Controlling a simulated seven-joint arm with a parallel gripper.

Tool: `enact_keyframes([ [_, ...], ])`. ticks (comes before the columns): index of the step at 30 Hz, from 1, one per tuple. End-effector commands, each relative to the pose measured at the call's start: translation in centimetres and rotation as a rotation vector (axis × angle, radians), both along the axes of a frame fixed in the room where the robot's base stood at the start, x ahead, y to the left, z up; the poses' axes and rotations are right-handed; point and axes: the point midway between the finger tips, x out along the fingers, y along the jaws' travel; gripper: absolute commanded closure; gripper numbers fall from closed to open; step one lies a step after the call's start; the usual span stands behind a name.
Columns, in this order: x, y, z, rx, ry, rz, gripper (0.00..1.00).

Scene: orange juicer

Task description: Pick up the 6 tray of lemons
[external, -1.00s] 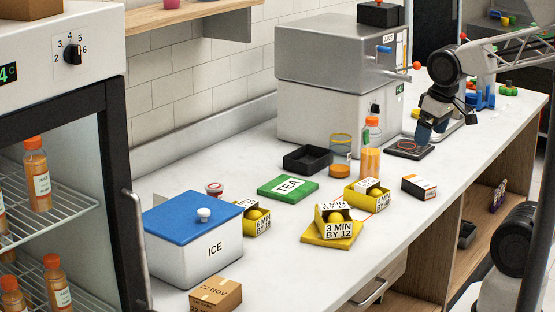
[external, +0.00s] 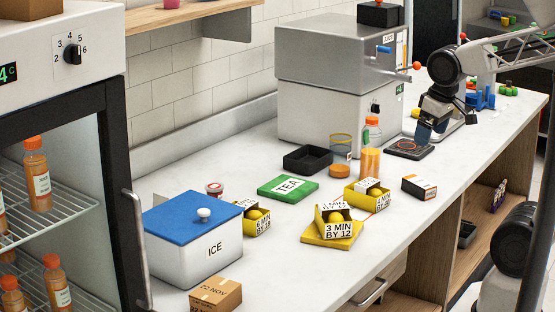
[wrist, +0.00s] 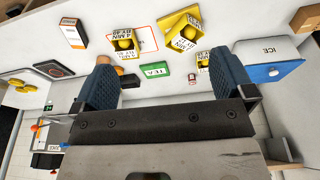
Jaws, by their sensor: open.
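Three yellow trays with lemons stand on the white counter. One tray (external: 338,229) reads "3 MIN BY 12" and sits on a yellow board; it also shows in the wrist view (wrist: 186,42). A second tray (external: 383,201) stands behind it to the right and shows in the wrist view (wrist: 124,46). A third tray (external: 262,229) is partly hidden by the ice box; it shows in the wrist view (wrist: 203,62). I cannot surely read a 6 on any label. My gripper (wrist: 166,82) is open and empty; in the external view (external: 430,132) it is near a dark scale, apart from the trays.
The white ice box (external: 205,250) with a blue lid stands left.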

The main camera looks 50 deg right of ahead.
Motion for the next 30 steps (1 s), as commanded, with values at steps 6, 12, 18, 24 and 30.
enact_keyframes([
  [6,0.0,0.0,0.0,0.000,0.000,0.000,0.00],
  [12,0.3,0.0,0.0,0.000,0.001,0.001,0.00],
  [18,2.2,0.3,0.2,0.001,0.007,0.005,0.00],
  [24,6.2,0.9,0.3,0.001,0.013,0.013,0.00],
  [30,11.2,1.7,0.0,0.002,0.023,0.023,0.00],
])
